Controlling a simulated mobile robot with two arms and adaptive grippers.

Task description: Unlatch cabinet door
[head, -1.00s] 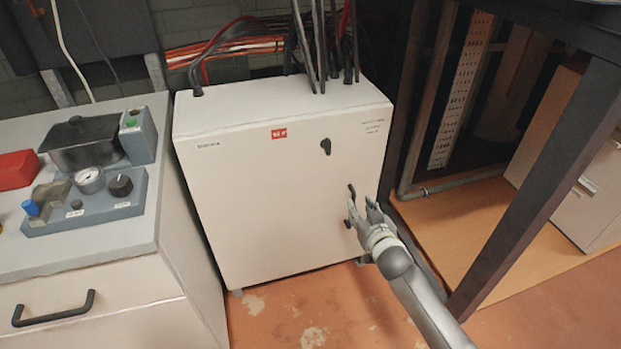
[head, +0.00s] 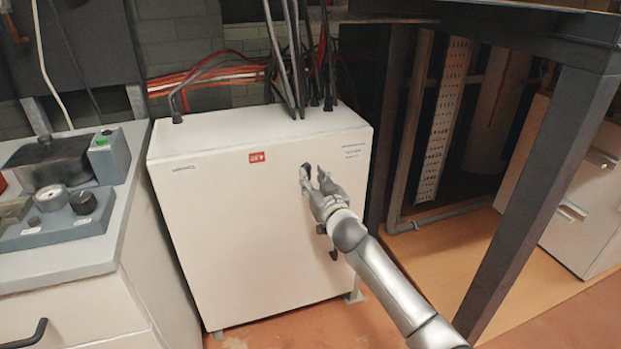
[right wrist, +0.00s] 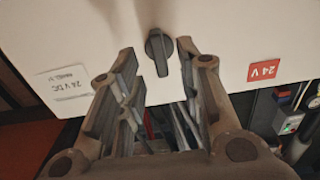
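The white cabinet (head: 235,210) stands on the floor in the middle of the head view, its door facing me and closed. A black latch knob (head: 305,170) is on the upper right of the door, partly behind my right gripper (head: 318,176). In the right wrist view the black latch (right wrist: 158,50) lies just beyond and between the open fingers (right wrist: 158,62), with no clear contact. A dark handle (head: 333,254) shows lower on the door, partly hidden by my right arm. My left gripper is not in view.
A grey-topped bench (head: 70,257) with a gauge and a black-lidded box stands close at left. Black and red cables (head: 300,60) rise behind the cabinet top. A dark metal frame leg (head: 540,200) stands at right, near my right arm.

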